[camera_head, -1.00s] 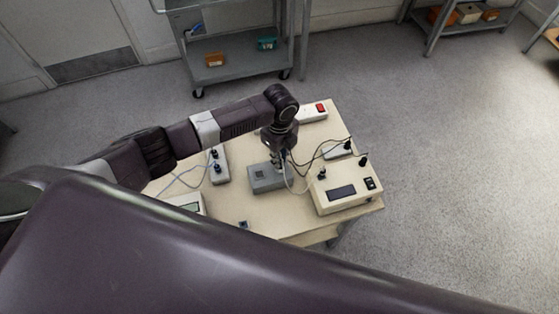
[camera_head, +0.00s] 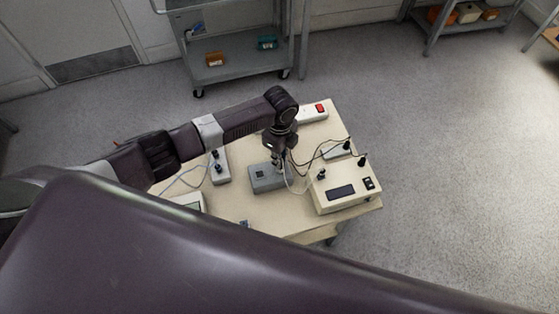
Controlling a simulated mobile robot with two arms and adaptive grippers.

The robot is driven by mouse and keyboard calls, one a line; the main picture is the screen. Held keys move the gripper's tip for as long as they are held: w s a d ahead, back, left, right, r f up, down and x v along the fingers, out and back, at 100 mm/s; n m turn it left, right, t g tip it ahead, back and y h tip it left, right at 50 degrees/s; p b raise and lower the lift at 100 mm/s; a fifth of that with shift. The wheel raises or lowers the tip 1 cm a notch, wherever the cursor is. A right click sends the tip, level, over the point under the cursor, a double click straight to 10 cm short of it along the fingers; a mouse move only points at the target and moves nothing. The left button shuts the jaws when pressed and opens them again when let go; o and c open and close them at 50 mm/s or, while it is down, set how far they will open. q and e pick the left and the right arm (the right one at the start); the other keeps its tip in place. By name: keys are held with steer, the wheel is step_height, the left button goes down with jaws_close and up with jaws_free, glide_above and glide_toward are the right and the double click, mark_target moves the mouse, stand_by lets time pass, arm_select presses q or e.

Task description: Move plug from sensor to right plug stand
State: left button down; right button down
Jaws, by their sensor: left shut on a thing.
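My left gripper (camera_head: 278,163) points down over the wooden table (camera_head: 262,214) and is shut on a plug that its fingers mostly hide. It is at the right end of a small grey box (camera_head: 264,180) with a dark square on top, probably the sensor. I cannot tell whether the plug still touches the box. A thin pale cable (camera_head: 291,184) runs from near the fingers toward the beige device. The right plug stand (camera_head: 337,153), a light block with a dark plug (camera_head: 347,146) at its right end, lies behind that device. My right gripper is not in view.
The beige device (camera_head: 345,191) with a dark display stands at the table's right. A pale strip with dark plugs (camera_head: 219,168) is on the left. A white box with a red switch (camera_head: 313,112) is at the back. My own dark body covers the foreground.

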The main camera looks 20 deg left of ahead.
arm_select(q)
steer(key=shift+r+p, duration=0.8)
steer(key=shift+p, duration=0.2)
stand_by(0.9)
stand_by(0.4)
steer(key=shift+r, duration=1.75)
steer(key=w+a+f+b, duration=0.1)
steer(key=a+f+b, duration=0.1)
steer(key=a, duration=0.7)
steer(key=w+a+f+b, duration=0.1)
steer(key=a+b, duration=0.3)
steer(key=a, duration=0.5)
steer(key=w+a+f+b, duration=0.1)
steer(key=a+f+b, duration=0.2)
steer(key=a, duration=0.6)
steer(key=shift+w+f+b, duration=0.2)
steer(key=shift+w+b, duration=0.2)
steer(key=shift+b, duration=0.05)
steer(key=shift+d+f+b, duration=0.15)
steer(key=shift+f+b, duration=0.2)
steer(key=shift+f, duration=0.2)
steer(key=shift+f+b, duration=0.6)
steer(key=shift+f, duration=0.35)
steer(key=shift+f, duration=0.15)
